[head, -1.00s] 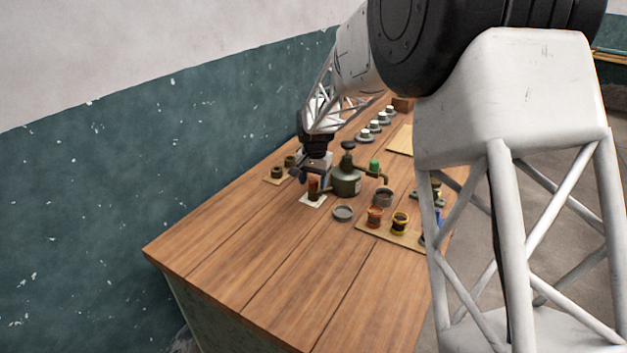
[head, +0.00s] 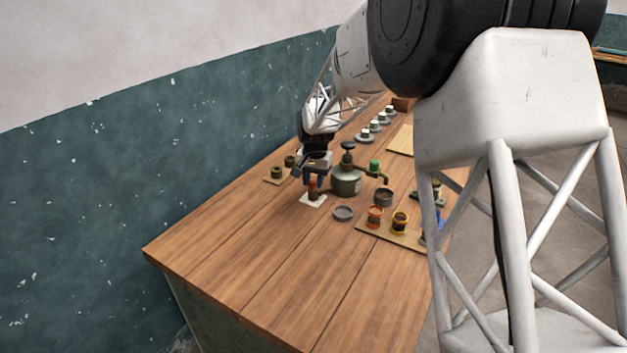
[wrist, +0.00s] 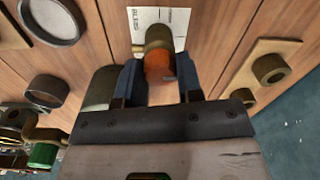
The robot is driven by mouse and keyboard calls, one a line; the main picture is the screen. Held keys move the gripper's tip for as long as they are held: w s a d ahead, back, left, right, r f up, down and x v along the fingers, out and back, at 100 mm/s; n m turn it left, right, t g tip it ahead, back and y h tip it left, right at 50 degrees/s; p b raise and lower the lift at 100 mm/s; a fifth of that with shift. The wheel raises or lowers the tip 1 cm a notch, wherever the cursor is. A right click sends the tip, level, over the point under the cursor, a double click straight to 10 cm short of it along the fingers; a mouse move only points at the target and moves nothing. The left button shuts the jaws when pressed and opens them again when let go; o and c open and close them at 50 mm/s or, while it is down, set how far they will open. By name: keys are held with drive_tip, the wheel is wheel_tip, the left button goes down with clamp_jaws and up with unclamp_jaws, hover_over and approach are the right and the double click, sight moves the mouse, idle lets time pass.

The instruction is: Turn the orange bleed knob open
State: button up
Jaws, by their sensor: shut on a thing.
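The orange bleed knob (wrist: 160,66) sits at the end of a brass fitting (wrist: 158,38) in the wrist view. In the head view the knob (head: 313,184) shows low between my fingers. My gripper (wrist: 157,72) is shut on the knob, one blue-grey finger on each side. A white label card (wrist: 178,20) lies under the fitting, with lettering that reads like BLEED. In the head view my gripper (head: 313,182) is upright above the card (head: 313,200). The knob's far side is hidden.
A grey-green pot (head: 346,180) with a black top and a green knob (head: 374,165) stands just right of my gripper. A shallow grey dish (head: 343,213) and a board (head: 385,231) with colored-ring cups lie nearer. The bench's front left is clear.

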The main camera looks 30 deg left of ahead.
sight(314, 180)
drive_tip(key=n, duration=0.8)
drive_tip(key=shift+n, duration=0.4)
drive_tip(key=n, duration=0.4)
drive_tip(key=shift+a+n, duration=0.1)
drive_tip(key=shift+n, duration=0.2)
drive_tip(key=shift+r+n, duration=0.1)
drive_tip(key=shift+n, duration=1.9)
drive_tip(key=o, duration=0.9)
drive_tip(key=shift+w+r, duration=0.1)
drive_tip(key=shift+r, duration=3.75)
